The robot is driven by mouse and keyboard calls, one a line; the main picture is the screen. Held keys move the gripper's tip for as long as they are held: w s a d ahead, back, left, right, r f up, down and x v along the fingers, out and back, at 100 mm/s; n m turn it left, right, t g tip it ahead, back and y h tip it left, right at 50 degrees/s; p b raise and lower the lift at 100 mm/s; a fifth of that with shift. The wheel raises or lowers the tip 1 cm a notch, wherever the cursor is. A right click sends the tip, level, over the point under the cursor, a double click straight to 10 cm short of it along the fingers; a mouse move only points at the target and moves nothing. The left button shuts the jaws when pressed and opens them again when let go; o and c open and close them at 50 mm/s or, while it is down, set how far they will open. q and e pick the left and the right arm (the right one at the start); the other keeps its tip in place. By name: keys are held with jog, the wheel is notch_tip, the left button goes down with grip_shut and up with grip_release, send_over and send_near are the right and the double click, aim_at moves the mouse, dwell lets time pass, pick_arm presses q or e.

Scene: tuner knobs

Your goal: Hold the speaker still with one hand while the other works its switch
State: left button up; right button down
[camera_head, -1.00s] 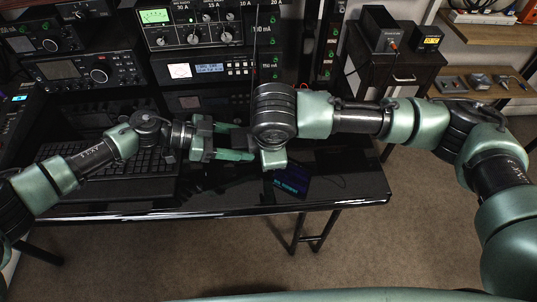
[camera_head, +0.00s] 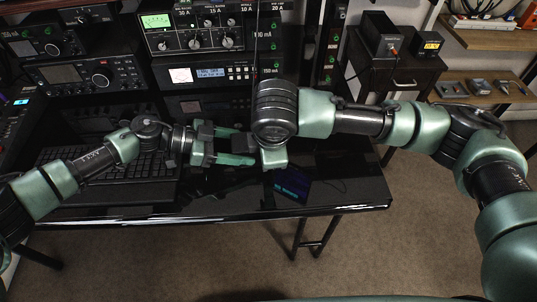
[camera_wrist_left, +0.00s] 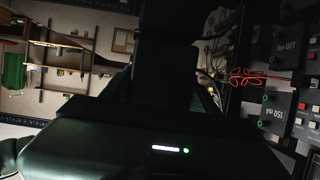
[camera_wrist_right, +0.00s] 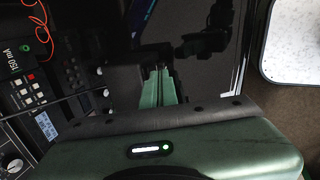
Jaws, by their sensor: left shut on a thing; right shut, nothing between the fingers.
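My left gripper (camera_head: 245,147) reaches right over the glossy black desk (camera_head: 345,170), its fingertips close to my right wrist. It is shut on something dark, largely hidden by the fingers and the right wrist. A dark block (camera_wrist_left: 165,60) fills the middle of the left wrist view; I cannot tell whether it is the speaker. My right gripper (camera_head: 272,168) points down beside the left fingertips. In the right wrist view, its green fingers (camera_wrist_right: 158,78) are together with nothing seen between them. I cannot make out the speaker's switch in any view.
A keyboard (camera_head: 110,178) lies under my left arm. Radio and power units (camera_head: 205,75) stand along the back. A dark blue lit patch (camera_head: 292,185) shows on the desk, perhaps a screen or reflection. The desk's right end is clear. A dark cabinet (camera_head: 390,75) stands beyond it.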

jog(key=shift+s, duration=0.1)
jog(key=shift+s, duration=0.3)
jog(key=s, duration=0.3)
jog(key=shift+d+r, duration=0.1)
jog(key=shift+r, duration=0.1)
jog(key=v, duration=1)
jog(key=shift+s, duration=0.1)
jog(key=s+d+f+m+t+y, duration=0.1)
jog(key=d+f+y, duration=0.1)
jog(key=d+y, duration=0.2)
jog(key=shift+s+d+f+y, duration=0.15)
jog(key=shift+d+f+y, duration=0.2)
jog(key=shift+d, duration=0.35)
